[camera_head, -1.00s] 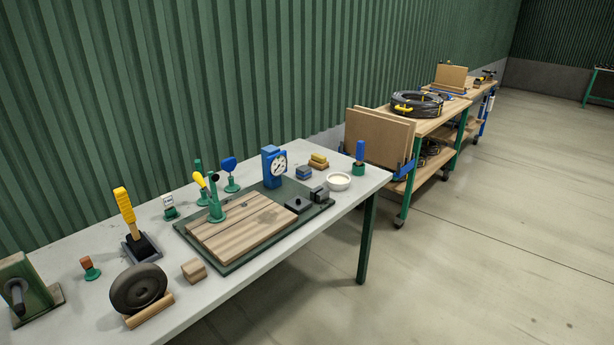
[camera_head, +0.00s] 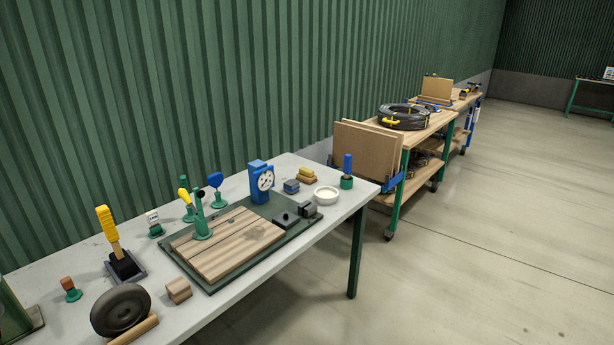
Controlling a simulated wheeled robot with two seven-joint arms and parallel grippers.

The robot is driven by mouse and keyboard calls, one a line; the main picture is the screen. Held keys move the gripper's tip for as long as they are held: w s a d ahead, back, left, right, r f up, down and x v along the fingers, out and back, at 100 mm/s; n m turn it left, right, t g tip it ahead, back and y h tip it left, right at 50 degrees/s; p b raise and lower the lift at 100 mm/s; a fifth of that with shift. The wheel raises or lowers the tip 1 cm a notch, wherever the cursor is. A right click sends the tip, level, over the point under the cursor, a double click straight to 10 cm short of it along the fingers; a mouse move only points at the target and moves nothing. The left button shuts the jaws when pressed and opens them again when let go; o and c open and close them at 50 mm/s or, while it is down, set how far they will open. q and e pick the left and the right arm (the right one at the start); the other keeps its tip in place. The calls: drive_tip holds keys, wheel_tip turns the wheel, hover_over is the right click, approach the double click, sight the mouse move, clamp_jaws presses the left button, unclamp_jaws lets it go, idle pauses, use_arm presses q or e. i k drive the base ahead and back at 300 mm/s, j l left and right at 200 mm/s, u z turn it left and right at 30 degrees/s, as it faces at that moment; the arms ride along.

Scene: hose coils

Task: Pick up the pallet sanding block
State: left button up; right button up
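I cannot tell for sure which item is the pallet sanding block. A small yellow and brown block (camera_head: 307,175) lies at the back right of the grey workbench (camera_head: 337,215). A small blue and grey block (camera_head: 291,187) lies just left of it. A plain wooden block (camera_head: 178,290) sits near the front edge, right of a black wheel (camera_head: 121,309). Neither of my grippers shows in the view.
A dark green board with wooden slats (camera_head: 225,247) takes up the bench's middle. A blue dial gauge (camera_head: 262,182), a white bowl (camera_head: 326,195) and a yellow-handled tool (camera_head: 108,225) stand around it. Wooden carts (camera_head: 415,130) stand beyond. Floor at right is clear.

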sight(306, 175)
drive_tip(key=i+l, duration=0.3)
drive_tip(key=i+l+u, duration=0.15)
drive_tip(key=l, duration=0.3)
drive_tip(key=i+l, duration=0.35)
drive_tip(key=i+l+u, duration=0.1)
drive_tip(key=i+l, duration=0.2)
drive_tip(key=l, duration=0.15)
